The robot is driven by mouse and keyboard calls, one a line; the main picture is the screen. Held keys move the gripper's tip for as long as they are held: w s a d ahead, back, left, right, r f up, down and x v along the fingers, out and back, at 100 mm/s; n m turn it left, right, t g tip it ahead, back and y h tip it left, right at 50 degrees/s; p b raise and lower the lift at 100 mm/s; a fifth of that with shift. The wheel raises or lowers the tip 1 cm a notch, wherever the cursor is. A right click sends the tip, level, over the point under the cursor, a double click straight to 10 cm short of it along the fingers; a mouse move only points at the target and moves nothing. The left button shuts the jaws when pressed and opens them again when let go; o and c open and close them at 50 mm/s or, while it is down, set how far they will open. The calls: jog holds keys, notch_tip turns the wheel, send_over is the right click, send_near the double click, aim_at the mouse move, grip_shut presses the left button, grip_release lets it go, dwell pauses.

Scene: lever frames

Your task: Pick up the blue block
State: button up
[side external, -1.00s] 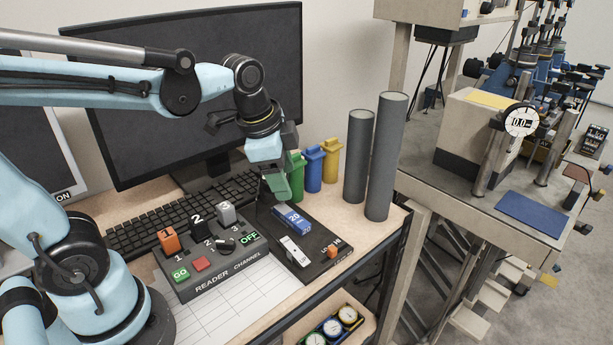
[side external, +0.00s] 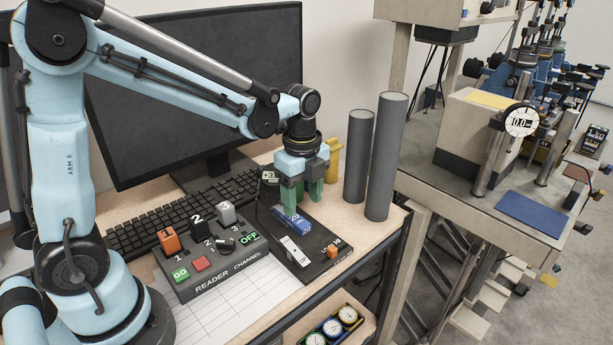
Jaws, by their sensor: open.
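The blue block (side external: 291,219), marked 20, lies on a black board (side external: 318,247) at the desk's right end. My gripper (side external: 299,197) points down just behind and above the block in the picture. Its two green fingers are apart, with nothing seen between them. Whether the fingertips touch the block cannot be told. A silver block (side external: 295,251) lies in front of the blue one on the same board.
A reader box (side external: 210,258) with coloured blocks and buttons stands to the left, before a keyboard (side external: 150,225). Two tall grey cylinders (side external: 386,160) stand to the right. A yellow container (side external: 334,160) shows behind my gripper. The monitor (side external: 200,80) rises behind.

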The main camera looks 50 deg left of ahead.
aim_at(302, 223)
jog(key=shift+w+a+f, duration=0.1)
jog(key=shift+a+f, duration=0.05)
jog(key=shift+f, duration=1.4)
jog(key=shift+a+f, duration=0.15)
jog(key=shift+f, duration=1.4)
grip_shut()
